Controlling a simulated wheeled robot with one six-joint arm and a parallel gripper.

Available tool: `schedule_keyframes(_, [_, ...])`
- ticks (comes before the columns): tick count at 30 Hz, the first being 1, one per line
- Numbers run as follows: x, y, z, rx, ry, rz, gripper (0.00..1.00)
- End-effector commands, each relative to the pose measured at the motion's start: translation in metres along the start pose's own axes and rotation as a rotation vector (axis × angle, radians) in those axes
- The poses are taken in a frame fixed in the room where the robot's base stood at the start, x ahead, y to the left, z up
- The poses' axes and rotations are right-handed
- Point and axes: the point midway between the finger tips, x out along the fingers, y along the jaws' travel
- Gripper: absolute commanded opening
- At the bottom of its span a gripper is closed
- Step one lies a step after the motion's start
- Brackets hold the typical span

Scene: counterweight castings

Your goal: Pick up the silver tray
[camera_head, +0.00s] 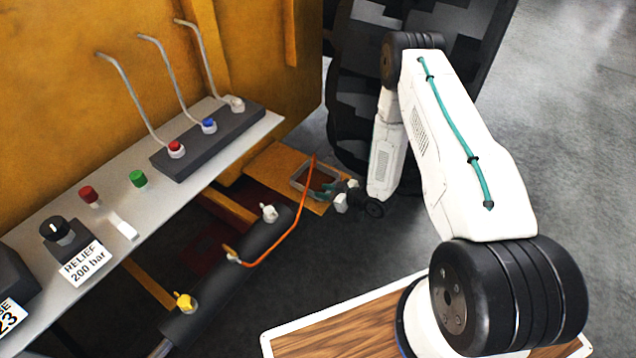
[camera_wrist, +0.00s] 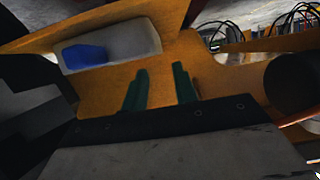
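The silver tray (camera_head: 300,181) is a small, shallow grey tray on an orange plate low beside the machine. It also shows in the wrist view (camera_wrist: 137,42) at the upper left, with a blue item lying in its left part. My gripper (camera_head: 322,193) is at the tray's near right side in the head view. In the wrist view, its two green fingers (camera_wrist: 160,82) stand apart with nothing between them, and the tray lies just beyond their tips. Whether the fingers touch the tray cannot be told. The gripper and an orange hose partly cover the tray in the head view.
The orange plate (camera_head: 268,165) carries the tray. An orange hose (camera_head: 299,216) arches close to my gripper from a dark cylinder (camera_head: 225,285). A grey control shelf (camera_head: 130,205) with buttons and levers stands left. A large dark tyre (camera_head: 350,90) stands behind. Open floor lies right.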

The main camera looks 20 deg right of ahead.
Motion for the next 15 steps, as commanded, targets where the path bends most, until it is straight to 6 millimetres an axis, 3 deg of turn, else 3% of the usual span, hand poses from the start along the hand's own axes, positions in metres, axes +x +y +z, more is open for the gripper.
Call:
schedule_keyframes(9, [0.044, -0.001, 0.006, -0.003, -0.001, -0.001, 0.28])
schedule_keyframes(15, [0.059, -0.001, 0.005, 0.000, -0.001, 0.002, 0.28])
